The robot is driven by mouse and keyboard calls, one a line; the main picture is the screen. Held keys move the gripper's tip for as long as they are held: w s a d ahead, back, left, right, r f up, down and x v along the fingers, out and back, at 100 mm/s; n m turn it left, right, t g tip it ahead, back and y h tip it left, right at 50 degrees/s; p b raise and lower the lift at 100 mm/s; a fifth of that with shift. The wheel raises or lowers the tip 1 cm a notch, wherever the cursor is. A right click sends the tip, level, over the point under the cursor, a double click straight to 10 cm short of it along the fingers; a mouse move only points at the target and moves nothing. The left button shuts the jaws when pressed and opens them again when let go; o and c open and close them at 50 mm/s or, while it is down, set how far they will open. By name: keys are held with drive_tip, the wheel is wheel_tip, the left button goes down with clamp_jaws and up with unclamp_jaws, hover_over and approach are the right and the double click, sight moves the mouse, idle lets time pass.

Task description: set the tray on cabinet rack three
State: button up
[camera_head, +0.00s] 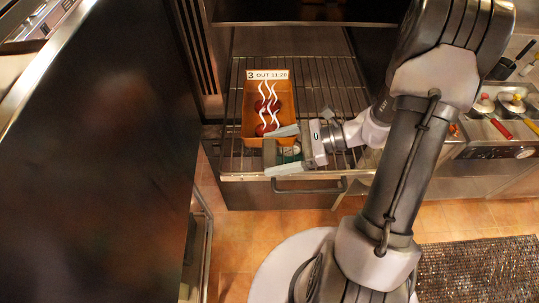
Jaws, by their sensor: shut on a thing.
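The tray (248,130) is orange-brown and rectangular, with several red pieces and wavy white marks over it. A label reading "3 OUT 11:28" stands at its far end. The tray is over the wire rack (335,85) in the open cabinet; I cannot tell whether it rests on the wires. My gripper (287,150) comes in from the right at the tray's near end and is shut on it. The exact contact at the fingertips is hard to make out.
A large dark door panel (100,150) stands open on the left. A drawer with a bar handle (308,189) is below the rack. A counter with several small pots (513,105) is on the right. A dark mat (480,270) lies on the tiled floor. Bare wires show right of the tray.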

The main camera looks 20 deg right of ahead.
drive_tip(key=shift+w+a+f, duration=0.45)
drive_tip(key=shift+w+a, duration=0.1)
drive_tip(key=shift+a, duration=0.2)
wheel_tip(320, 180, down, 3)
drive_tip(key=shift+d+r, duration=0.1)
drive_tip(key=shift+d, duration=0.05)
drive_tip(key=shift+f, duration=0.2)
drive_tip(key=o, duration=1.7)
drive_tip(key=shift+r, duration=0.15)
